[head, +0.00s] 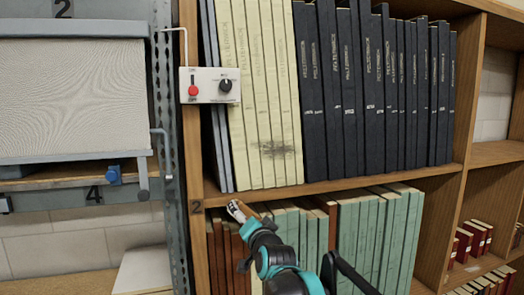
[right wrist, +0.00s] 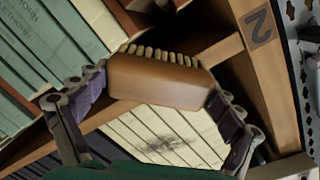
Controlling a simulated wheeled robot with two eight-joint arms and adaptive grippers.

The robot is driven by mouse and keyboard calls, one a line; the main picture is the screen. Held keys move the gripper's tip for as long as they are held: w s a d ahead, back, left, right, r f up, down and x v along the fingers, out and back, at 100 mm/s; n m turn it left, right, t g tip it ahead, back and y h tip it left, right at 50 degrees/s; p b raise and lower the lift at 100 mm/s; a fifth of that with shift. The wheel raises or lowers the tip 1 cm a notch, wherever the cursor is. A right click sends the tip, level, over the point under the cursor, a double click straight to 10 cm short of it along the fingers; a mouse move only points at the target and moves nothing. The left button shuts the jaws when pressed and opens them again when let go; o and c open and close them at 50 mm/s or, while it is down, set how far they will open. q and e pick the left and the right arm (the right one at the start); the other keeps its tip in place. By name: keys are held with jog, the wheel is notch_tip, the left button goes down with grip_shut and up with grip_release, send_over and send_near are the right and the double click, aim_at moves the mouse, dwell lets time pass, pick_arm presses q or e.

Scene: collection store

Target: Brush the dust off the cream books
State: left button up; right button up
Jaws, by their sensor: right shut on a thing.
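The cream books (head: 262,90) stand upright in a row on the upper shelf, between thin grey volumes and dark blue ones. A dark dust smudge (head: 276,149) lies across the lower part of their spines. The cream spines and smudge also show in the right wrist view (right wrist: 160,137). My right gripper (head: 245,214) is just below the shelf edge, lower left of the smudge. It is shut on a wooden brush (right wrist: 158,82) with pale bristles, gripped by its two ends. The bristles are apart from the smudge. My left gripper is out of view.
A control box (head: 210,85) with a red switch and black knob sticks out on the left of the cream books. The shelf board (head: 340,184) separates them from green books (head: 365,235) below. A metal rack post (head: 172,150) stands further left.

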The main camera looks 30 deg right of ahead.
jog(key=s+d+r+m+t+h+p, duration=0.1)
jog(key=s+r+p, duration=0.15)
jog(key=r, duration=0.55)
jog(key=s+d+r+t+h+p, duration=0.1)
jog(key=d+r+p, duration=0.15)
jog(key=r, duration=0.65)
jog(key=shift+w+d+f+b, duration=0.1)
jog(key=shift+w+d+b, duration=0.1)
jog(key=shift+w, duration=1.3)
jog(key=shift+w+d+b, duration=0.1)
jog(key=shift+w+d, duration=0.05)
jog(key=shift+w, duration=1.35)
jog(key=shift+x, duration=0.9)
